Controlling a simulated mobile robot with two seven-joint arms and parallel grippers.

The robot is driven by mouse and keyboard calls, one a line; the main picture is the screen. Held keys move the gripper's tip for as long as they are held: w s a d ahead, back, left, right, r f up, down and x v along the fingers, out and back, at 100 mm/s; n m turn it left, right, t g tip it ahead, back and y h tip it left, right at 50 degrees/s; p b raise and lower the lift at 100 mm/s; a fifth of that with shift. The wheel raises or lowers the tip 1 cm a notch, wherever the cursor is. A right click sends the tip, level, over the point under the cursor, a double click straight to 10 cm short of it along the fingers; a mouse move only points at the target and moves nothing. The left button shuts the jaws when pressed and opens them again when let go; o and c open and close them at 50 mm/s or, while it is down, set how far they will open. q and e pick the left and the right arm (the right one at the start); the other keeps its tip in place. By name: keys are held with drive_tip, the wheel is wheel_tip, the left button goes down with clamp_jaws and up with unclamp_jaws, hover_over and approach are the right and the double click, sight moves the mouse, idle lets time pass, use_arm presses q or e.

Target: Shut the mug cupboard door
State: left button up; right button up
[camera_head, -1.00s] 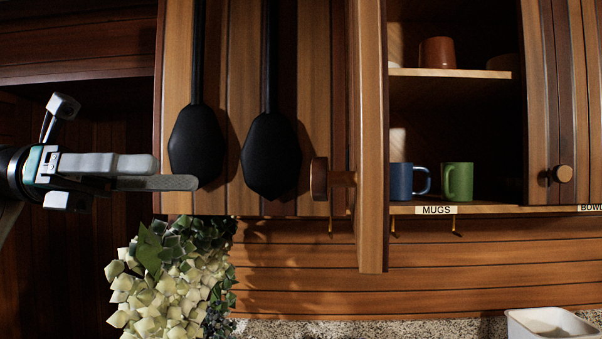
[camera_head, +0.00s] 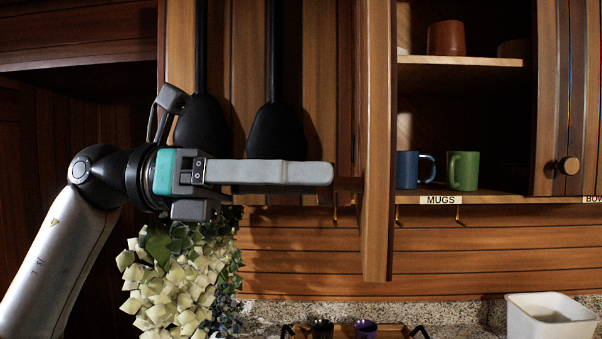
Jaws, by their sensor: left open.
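The mug cupboard door (camera_head: 377,150) stands open, seen nearly edge-on and sticking out toward me. Its cupboard is marked by a MUGS label (camera_head: 440,200). Inside are a blue mug (camera_head: 408,170) and a green mug (camera_head: 463,171) on the lower shelf, and a brown mug (camera_head: 446,38) on the upper shelf. My left gripper (camera_head: 325,174) points right, its fingertips just left of the door. It is open, though its fingers overlap in this view. The door's knob is mostly hidden behind the fingers; only its stem (camera_head: 349,185) shows. I cannot tell whether they touch. My right gripper is not in view.
Two black utensils (camera_head: 276,130) hang behind my left gripper. Pale flowers (camera_head: 175,275) stand below it. On the counter are a tray (camera_head: 400,333) with dark cups and a white container (camera_head: 550,318). A closed door with a round knob (camera_head: 569,166) is at the right.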

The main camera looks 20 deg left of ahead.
use_arm(q)
clamp_jaws()
idle(0.6)
idle(0.8)
